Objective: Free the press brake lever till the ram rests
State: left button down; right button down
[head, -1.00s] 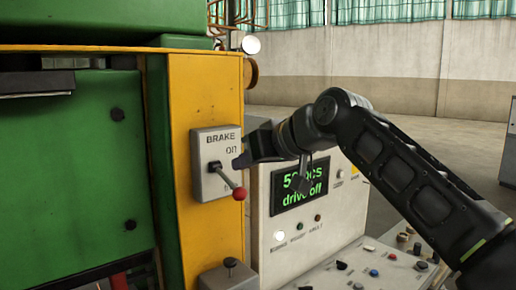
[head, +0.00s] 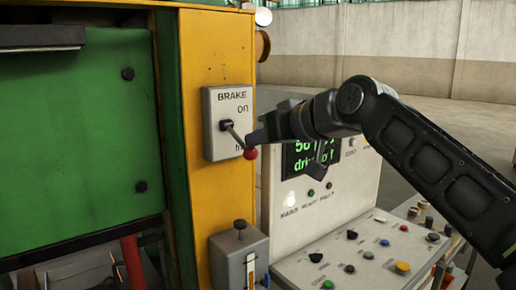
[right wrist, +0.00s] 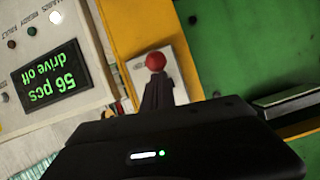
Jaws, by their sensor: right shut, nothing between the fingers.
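The brake lever (head: 235,135) is a dark rod on a grey plate (head: 214,150) marked BRAKE, with ON near the top. It slants down and right to a red knob (head: 250,154); the lower marking is partly hidden behind it. The knob also shows in the right wrist view (right wrist: 155,61), just beyond my fingertips. My right gripper (head: 256,137) is shut and empty, with its tips just above the knob. I cannot tell whether they touch it. My left gripper is out of view. I cannot make out the ram for certain.
The plate sits on a yellow column (head: 200,60) beside a green machine panel (head: 70,150). A display (right wrist: 45,78) reads 56 pcs, drive off. A sloped console (head: 365,245) with several buttons lies below my right arm. A grey box (head: 240,255) with a knob stands below the lever.

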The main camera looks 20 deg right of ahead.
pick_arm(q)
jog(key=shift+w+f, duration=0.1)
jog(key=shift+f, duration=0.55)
pick_arm(e)
jog(key=shift+f, duration=0.65)
jog(key=shift+a+f, duration=0.1)
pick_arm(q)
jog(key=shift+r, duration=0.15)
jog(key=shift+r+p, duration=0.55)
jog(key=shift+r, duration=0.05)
pick_arm(e)
jog(key=shift+r, duration=0.9)
